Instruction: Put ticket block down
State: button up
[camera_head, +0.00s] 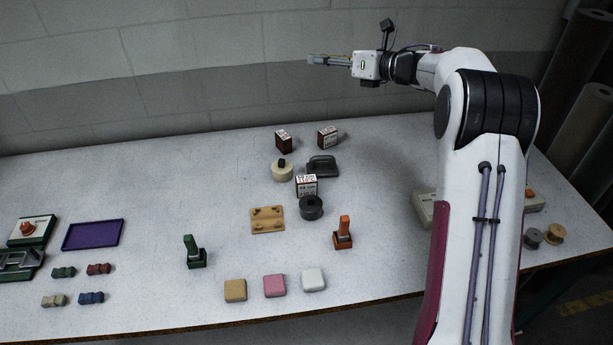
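Several small dark-red blocks with white, printed faces could be the ticket block, and I cannot read the print. One block (306,186) stands in the middle of the table, just behind a black round piece. Two more, a left block (284,141) and a right block (327,138), stand farther back. My gripper (312,60) is raised high at the back, in front of the wall and well apart from the blocks. Its fingers point left and show edge-on; no block shows in them. Whether they are open or shut is unclear.
A tan pegged board (268,220), black round piece (311,208), cream disc (282,171) and dark-handled piece (322,167) crowd the middle. Green (194,252) and orange (343,233) handled stamps stand in front. A purple tray (93,235) lies left. The back left is clear.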

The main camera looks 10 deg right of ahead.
jog(key=s+f+n+g+y, duration=0.1)
jog(key=s+f+n+g, duration=0.15)
jog(key=f, duration=0.35)
jog(key=s+f+n+g+y, duration=0.1)
jog(key=s+f+n+g, duration=0.1)
jog(key=f+n+g, duration=0.3)
jog(key=n+g, duration=0.4)
jog(key=n, duration=0.2)
send_near(301, 185)
jog(key=d+f, duration=0.1)
jog(key=w+d+f, duration=0.1)
jog(key=shift+w+d+f+m+y, duration=0.1)
jog(key=shift+w+d+m+y, duration=0.05)
jog(key=shift+d+m+y, duration=0.2)
jog(key=shift+a, duration=0.1)
jog(key=shift+x, duration=3.35)
jog(key=shift+w+a, duration=0.1)
jog(key=shift+a, duration=0.05)
jog(key=shift+r+x, duration=0.15)
jog(key=shift+x, duration=1.1)
jog(key=shift+r+x, duration=0.15)
jog(key=shift+x, duration=1.1)
jog(key=shift+a, duration=0.1)
grip_shut()
